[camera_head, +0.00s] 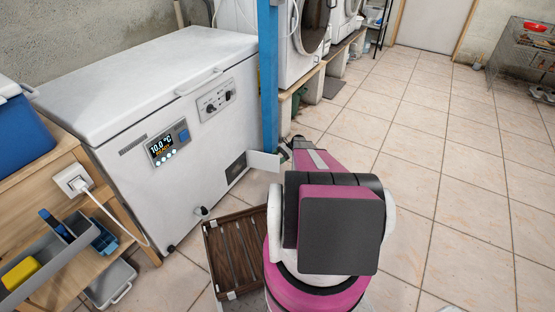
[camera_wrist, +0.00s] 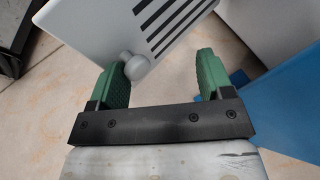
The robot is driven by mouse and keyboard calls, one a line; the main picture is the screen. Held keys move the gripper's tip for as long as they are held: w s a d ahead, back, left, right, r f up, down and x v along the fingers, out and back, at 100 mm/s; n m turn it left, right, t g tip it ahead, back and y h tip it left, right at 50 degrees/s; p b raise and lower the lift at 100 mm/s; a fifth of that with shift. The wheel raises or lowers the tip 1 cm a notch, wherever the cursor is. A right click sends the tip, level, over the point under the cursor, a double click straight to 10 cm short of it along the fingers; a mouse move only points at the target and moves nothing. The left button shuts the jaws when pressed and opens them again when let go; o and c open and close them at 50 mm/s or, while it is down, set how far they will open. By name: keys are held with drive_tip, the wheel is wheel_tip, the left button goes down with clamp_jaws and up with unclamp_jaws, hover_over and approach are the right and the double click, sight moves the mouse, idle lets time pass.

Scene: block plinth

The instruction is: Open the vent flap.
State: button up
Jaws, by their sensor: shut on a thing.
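The vent flap (camera_head: 263,161) on the white chest freezer (camera_head: 190,110) stands swung out from the freezer's front, with a dark opening (camera_head: 236,167) beside it. In the wrist view the flap is a white slotted plate (camera_wrist: 128,25) with a round knob (camera_wrist: 135,66) near its corner. My gripper (camera_head: 285,152) is at the flap's outer side, mostly hidden behind my arm.
A blue post (camera_head: 268,80) stands close behind the flap. A slatted brown crate (camera_head: 212,258) is on the floor in front of the freezer. A wooden bench (camera_head: 145,235) is at left, and a plug cable hangs beside it. Tiled floor (camera_head: 450,170) is free at right.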

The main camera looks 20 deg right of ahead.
drive_tip(key=shift+w+a, duration=0.15)
drive_tip(key=shift+w, duration=0.1)
drive_tip(key=v, duration=1.1)
drive_tip(key=shift+s, duration=0.2)
drive_tip(key=s+a+r+n+h, duration=0.2)
drive_tip(key=s+a+r, duration=0.2)
drive_tip(key=a+r, duration=0.25)
drive_tip(key=s+a+r+n+h, duration=0.2)
drive_tip(key=s+a+r, duration=0.3)
drive_tip(key=a, duration=0.3)
drive_tip(key=s+a+r+n+t+h, duration=0.1)
drive_tip(key=s+a+r+n+h, duration=0.2)
drive_tip(key=s+a+r, duration=0.4)
drive_tip(key=s+a+r+n+t+h, duration=0.1)
drive_tip(key=s+a+r+n+h, duration=0.2)
drive_tip(key=s+a+r, duration=0.4)
drive_tip(key=s+a+r+n+h, duration=0.3)
drive_tip(key=s+a+r+n, duration=0.2)
drive_tip(key=s+r, duration=0.7)
drive_tip(key=shift+s+a+r+n+t, duration=0.15)
drive_tip(key=shift+s+a, duration=0.2)
drive_tip(key=shift+s, duration=0.45)
drive_tip(key=shift+s+a+r+n+t, duration=0.1)
drive_tip(key=shift+s+a, duration=0.25)
drive_tip(key=shift+s, duration=0.45)
drive_tip(key=shift+s+a+r+n+t, duration=0.15)
drive_tip(key=shift+s+a, duration=0.15)
drive_tip(key=shift+s, duration=0.5)
drive_tip(key=shift+w+f, duration=0.1)
drive_tip(key=shift+c, duration=0.4)
